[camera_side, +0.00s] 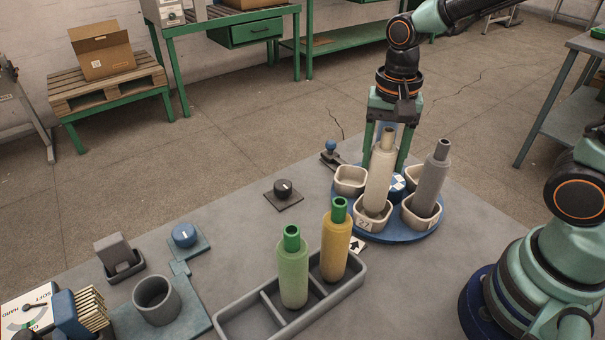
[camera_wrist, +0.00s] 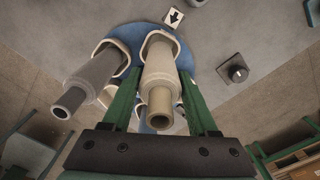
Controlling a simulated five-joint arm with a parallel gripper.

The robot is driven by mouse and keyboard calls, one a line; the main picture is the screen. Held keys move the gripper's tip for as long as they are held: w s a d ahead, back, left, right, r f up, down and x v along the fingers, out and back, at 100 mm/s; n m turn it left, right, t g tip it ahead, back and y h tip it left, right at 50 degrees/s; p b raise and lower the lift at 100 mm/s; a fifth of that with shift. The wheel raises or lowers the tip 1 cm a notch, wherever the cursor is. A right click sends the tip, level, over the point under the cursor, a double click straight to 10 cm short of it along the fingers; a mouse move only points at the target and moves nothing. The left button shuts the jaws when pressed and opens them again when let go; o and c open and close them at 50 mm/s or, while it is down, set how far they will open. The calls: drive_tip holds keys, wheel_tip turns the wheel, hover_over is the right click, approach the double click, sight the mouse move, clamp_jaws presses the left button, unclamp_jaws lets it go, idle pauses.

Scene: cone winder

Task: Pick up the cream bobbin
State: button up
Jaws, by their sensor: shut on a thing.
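The cream bobbin (camera_side: 380,180) stands upright with its lower end in the front cup of the blue round carousel (camera_side: 412,236), the cup marked 27. In the wrist view the cream bobbin (camera_wrist: 160,72) lies between the two green fingers of my gripper (camera_wrist: 158,80). My gripper (camera_side: 386,160) reaches down from above and behind, and its fingers are shut on the bobbin. The bobbin's bottom is hidden inside the cup.
A grey bobbin (camera_side: 430,180) stands in the cup to the right, close to my gripper. A green bobbin (camera_side: 293,270) and a yellow bobbin (camera_side: 335,248) stand in a grey divided tray (camera_side: 262,334). A black knob (camera_side: 284,190) sits left of the carousel. Bare table lies between them.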

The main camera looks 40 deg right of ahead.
wheel_tip(320, 180, up, 24)
idle(0.9)
wheel_tip(320, 180, up, 5)
drive_tip(key=w+a+r+n, duration=0.15)
drive_tip(key=a+n, duration=0.25)
drive_tip(key=a, duration=0.8)
drive_tip(key=s+a+f+n, duration=0.1)
drive_tip(key=s+a+n, duration=0.2)
drive_tip(key=a, duration=0.7)
drive_tip(key=s+a+f+n, duration=0.15)
drive_tip(key=s+a, duration=0.25)
drive_tip(key=a, duration=0.6)
wheel_tip(320, 180, down, 26)
drive_tip(key=shift+w+d, duration=0.3)
drive_tip(key=shift+w, duration=0.05)
drive_tip(key=shift+f+n, duration=0.15)
drive_tip(key=shift+n, duration=0.1)
